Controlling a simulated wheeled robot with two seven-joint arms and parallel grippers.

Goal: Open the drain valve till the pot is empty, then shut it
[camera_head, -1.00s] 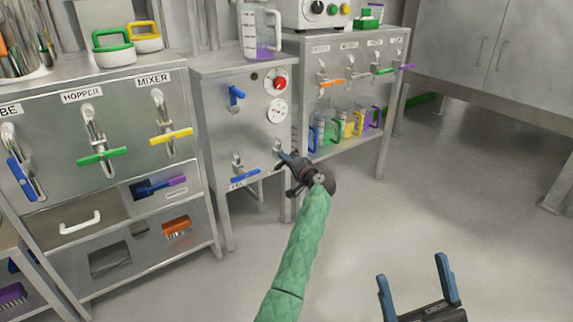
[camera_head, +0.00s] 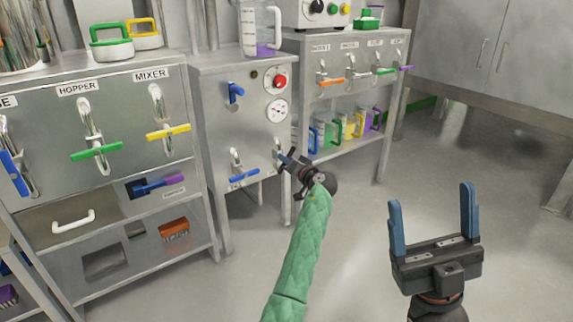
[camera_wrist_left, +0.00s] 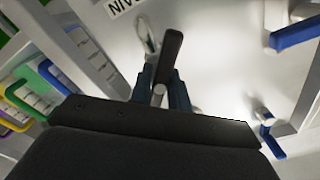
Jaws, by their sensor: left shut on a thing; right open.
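The drain valve (camera_head: 279,146) is on the right part of the front of the middle steel cabinet (camera_head: 215,130). In the left wrist view its black handle (camera_wrist_left: 170,45) stands between the two blue fingers of my left gripper (camera_wrist_left: 161,80), below a partly cut-off label ending in "AIN". In the head view my left gripper (camera_head: 287,160) is shut on this handle and hides much of it. My right gripper (camera_head: 430,194) is open and empty over the floor at the lower right. I cannot see inside any pot or make out flow at the outlet.
The same cabinet front has an upper blue handle (camera_head: 235,91), a lower blue handle (camera_head: 244,175), a red knob (camera_head: 280,81) and a dial (camera_head: 277,111). A jug (camera_head: 259,32) with purple graduations or contents stands on top. The floor (camera_head: 350,220) at right is clear.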

